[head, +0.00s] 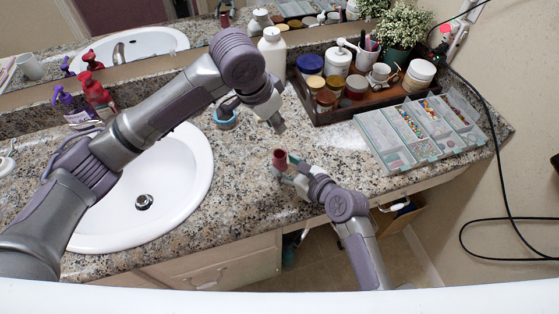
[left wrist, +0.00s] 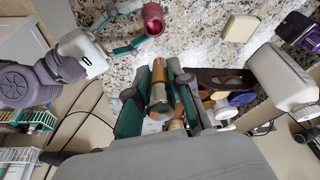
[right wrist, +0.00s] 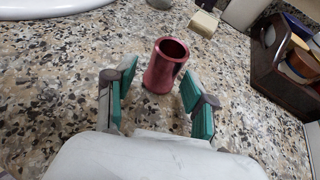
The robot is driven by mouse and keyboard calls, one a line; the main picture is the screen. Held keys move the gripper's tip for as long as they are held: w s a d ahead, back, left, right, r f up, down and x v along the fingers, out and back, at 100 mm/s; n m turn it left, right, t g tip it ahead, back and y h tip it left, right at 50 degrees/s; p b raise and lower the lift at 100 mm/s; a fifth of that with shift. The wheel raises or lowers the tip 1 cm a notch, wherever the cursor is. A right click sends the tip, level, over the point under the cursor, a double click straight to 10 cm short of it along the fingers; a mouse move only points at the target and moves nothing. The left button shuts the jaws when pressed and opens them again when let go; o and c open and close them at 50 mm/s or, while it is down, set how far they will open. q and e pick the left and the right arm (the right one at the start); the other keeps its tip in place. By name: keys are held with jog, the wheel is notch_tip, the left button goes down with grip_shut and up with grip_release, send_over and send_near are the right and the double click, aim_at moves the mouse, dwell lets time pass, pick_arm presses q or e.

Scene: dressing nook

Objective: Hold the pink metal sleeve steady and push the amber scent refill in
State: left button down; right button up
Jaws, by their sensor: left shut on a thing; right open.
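The pink metal sleeve (head: 280,158) stands upright on the granite counter, its open mouth up; it also shows in the left wrist view (left wrist: 153,20) and the right wrist view (right wrist: 164,66). My right gripper (right wrist: 157,82) is open, with its fingers at either side of the sleeve's near part and gaps visible. My left gripper (head: 278,125) is shut on the amber scent refill (left wrist: 160,92), a small cylinder with an amber end and a silvery part. It is held above the counter, apart from the sleeve. The refill cannot be made out in the head view.
A dark wooden tray (head: 318,112) of jars and a teal compartment box (head: 378,152) stand to the right. The white sink (head: 190,190) lies left. A beige block (left wrist: 240,28) and white bottle (head: 272,50) are behind. The counter around the sleeve is clear.

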aim_at(282, 164)
jog(key=shift+x, duration=1.9)
grip_shut()
pick_arm(q)
jog(key=n, duration=0.1)
jog(key=n+y, duration=0.1)
jog(key=n+g+y, duration=0.1)
jog(key=shift+w+d, duration=0.3)
jog(key=shift+w, duration=0.05)
jog(key=n+g+y, duration=0.1)
jog(key=n, duration=0.2)
jog(key=shift+d, duration=0.2)
jog(key=shift+a+f+g, duration=0.1)
jog(key=shift+f+g, duration=0.2)
jog(key=shift+f, duration=4.45)
